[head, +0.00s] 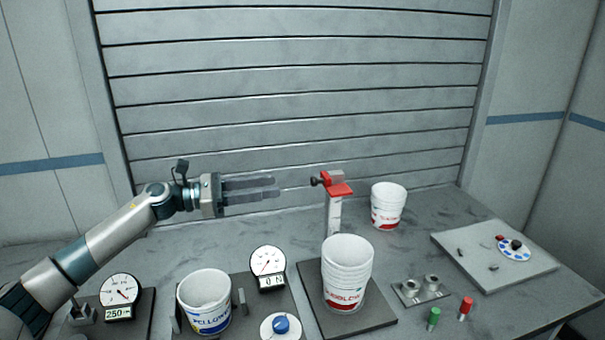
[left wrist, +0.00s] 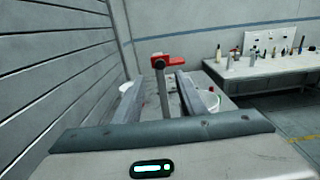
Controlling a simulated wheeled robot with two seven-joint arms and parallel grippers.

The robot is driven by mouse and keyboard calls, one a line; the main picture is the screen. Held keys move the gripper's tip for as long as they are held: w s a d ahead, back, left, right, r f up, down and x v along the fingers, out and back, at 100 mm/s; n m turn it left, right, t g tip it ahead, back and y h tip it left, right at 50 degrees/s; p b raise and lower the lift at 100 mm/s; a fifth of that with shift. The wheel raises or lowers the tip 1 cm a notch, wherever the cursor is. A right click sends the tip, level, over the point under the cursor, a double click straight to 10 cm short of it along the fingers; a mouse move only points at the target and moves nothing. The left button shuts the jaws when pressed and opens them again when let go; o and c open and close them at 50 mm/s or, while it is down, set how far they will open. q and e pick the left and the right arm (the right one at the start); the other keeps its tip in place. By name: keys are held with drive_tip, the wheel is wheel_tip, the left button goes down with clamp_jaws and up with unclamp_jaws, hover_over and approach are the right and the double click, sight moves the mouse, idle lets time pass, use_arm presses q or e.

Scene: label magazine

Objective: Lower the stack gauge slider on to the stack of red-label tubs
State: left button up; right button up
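The stack gauge slider (head: 340,188) is a red block with a black knob, high on an upright pale post (head: 334,218). The stack of red-label tubs (head: 346,262) stands on a dark plate in front of the post, with the slider above its top rim. My left gripper (head: 277,188) is open and empty, level with the slider and to its left, apart from the knob. In the left wrist view the slider (left wrist: 170,61) shows ahead, between and beyond the fingers of the left gripper (left wrist: 158,78). My right gripper is not in view.
A single red-label tub (head: 388,206) stands behind right. A metal fixture (head: 420,289), green and red pegs (head: 433,319) and a grey board (head: 485,265) lie right. A slatted shutter (head: 300,90) closes the back.

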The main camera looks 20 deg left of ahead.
use_arm(q)
drive_tip(key=p, duration=0.4)
approach(330, 183)
drive_tip(key=w, duration=0.3)
drive_tip(key=shift+x, duration=1.1)
drive_tip(key=shift+f, duration=0.1)
drive_tip(key=shift+s, duration=0.1)
drive_tip(key=c, duration=0.8)
drive_tip(key=shift+o, duration=0.2)
